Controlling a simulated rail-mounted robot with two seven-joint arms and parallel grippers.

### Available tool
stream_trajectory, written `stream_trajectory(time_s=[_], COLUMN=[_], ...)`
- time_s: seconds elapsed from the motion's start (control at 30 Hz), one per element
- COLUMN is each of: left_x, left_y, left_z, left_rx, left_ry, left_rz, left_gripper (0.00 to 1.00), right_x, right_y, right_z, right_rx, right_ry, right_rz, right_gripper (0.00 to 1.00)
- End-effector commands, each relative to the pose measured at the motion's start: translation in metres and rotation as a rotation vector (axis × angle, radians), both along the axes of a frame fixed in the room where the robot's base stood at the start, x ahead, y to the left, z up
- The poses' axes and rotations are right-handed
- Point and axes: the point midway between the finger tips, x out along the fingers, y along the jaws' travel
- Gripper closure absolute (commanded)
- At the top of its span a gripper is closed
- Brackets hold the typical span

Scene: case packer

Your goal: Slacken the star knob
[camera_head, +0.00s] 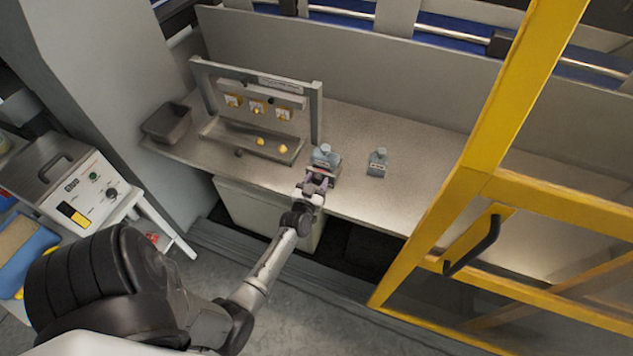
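Two small blue-grey blocks with raised round tops stand on the workbench. The nearer block (326,154) is at the front edge, and the other block (378,163) is to its right. The raised tops may be knobs, but I cannot make out a star shape. My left gripper (320,174) reaches in from below, right at the front of the nearer block. Its fingers are small and partly merge with the block, so I cannot tell whether they touch or grip it. My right gripper is not in view.
A grey frame (318,112) holds several yellow-centred fittings above a shallow tray (222,133) with two yellow pieces. A grey bin (168,124) stands left. The yellow guard door (463,186) with a black handle (473,246) bounds the right side. Bench space behind the blocks is clear.

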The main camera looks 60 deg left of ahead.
Motion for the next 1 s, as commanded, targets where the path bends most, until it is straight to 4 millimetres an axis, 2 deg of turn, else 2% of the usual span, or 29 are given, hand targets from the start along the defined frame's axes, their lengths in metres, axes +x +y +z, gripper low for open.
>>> stream_trajectory(time_s=[0.03,0.3,0.57,0.83,0.87,1.0], left_x=[-0.0001,-0.0002,0.0,0.0,0.0,0.0], left_y=[-0.0001,0.0,-0.0003,-0.0003,-0.0003,-0.0003], left_z=[-0.0001,-0.0001,0.0,-0.0003,-0.0004,-0.0003], left_rx=[0.0,0.0,-0.102,-0.109,-0.108,-0.108], left_ry=[0.0,0.0,-0.08,-0.085,-0.086,-0.086], left_rz=[0.0,0.0,0.0,0.0,0.0,0.0], left_gripper=[0.56,0.8,0.8,0.8,0.54,0.41], right_x=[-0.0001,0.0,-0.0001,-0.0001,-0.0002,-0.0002], right_y=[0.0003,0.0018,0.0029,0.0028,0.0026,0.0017], right_z=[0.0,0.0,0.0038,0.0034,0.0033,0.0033], right_rx=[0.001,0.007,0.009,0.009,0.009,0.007], right_ry=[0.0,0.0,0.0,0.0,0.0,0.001], right_rz=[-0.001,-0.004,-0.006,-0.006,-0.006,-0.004], right_gripper=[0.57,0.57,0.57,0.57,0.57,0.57])
